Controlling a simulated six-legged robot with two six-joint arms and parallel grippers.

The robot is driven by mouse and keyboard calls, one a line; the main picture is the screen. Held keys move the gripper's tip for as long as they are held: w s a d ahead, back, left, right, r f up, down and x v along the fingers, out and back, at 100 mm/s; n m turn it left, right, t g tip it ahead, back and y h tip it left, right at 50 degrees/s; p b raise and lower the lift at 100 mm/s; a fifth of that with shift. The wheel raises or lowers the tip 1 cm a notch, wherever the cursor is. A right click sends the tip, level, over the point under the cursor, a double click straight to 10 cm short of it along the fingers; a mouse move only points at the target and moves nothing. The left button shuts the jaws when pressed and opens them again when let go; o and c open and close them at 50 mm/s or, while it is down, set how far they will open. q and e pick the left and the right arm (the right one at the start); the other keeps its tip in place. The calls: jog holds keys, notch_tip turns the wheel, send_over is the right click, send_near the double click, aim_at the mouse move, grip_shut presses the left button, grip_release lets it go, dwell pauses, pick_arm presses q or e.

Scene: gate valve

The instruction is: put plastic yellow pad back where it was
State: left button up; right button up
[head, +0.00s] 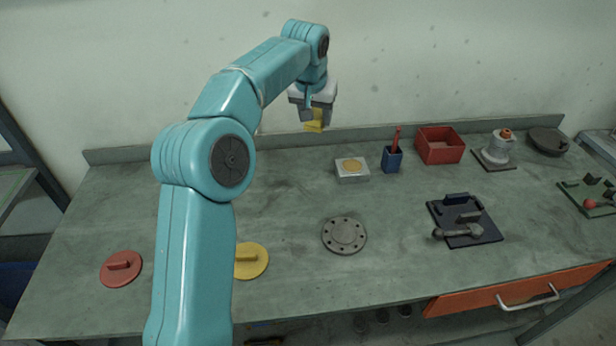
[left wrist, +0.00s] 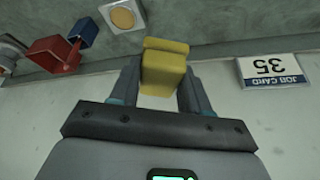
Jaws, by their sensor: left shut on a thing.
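My left gripper (head: 314,122) is shut on the yellow pad (head: 315,127), a small blocky yellow piece. It holds the pad in the air at the back of the bench, close to the wall. In the left wrist view, the pad (left wrist: 165,66) sits between the two fingers of the gripper (left wrist: 161,82), with its far end sticking out past them. My right gripper is not in view.
On the bench (head: 290,205) are a pale box with a round yellow top (head: 352,167), a blue cup (head: 392,160), a red bin (head: 440,145), a grey flange (head: 344,236), a yellow disc (head: 250,261) and a red disc (head: 121,268). A job card (left wrist: 275,69) shows in the wrist view.

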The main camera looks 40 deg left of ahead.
pick_arm(q)
jog(key=shift+a+f+n+p, duration=0.15)
jog(key=shift+a+p, duration=0.1)
jog(key=shift+a, duration=0.35)
jog(key=shift+a+f+n+p, duration=0.15)
jog(key=shift+a+p, duration=0.05)
jog(key=shift+a, duration=0.35)
send_over(309, 181)
jog(key=s, duration=0.1)
jog(key=f, duration=1.4)
jog(key=shift+s+d+f+b, duration=0.1)
jog(key=shift+d+f+b, duration=0.1)
jog(key=shift+f+b, duration=0.15)
notch_tip(309, 181, down, 5)
jog(key=shift+f, duration=0.15)
jog(key=shift+f, duration=0.2)
jog(key=o, duration=0.9)
jog(key=shift+o, duration=0.2)
jog(key=shift+r, duration=0.45)
jog(key=b+v, duration=0.1)
jog(key=v, duration=1)
jog(key=shift+s+d+r, duration=0.2)
jog(key=shift+d+r, duration=0.05)
jog(key=shift+d, duration=0.05)
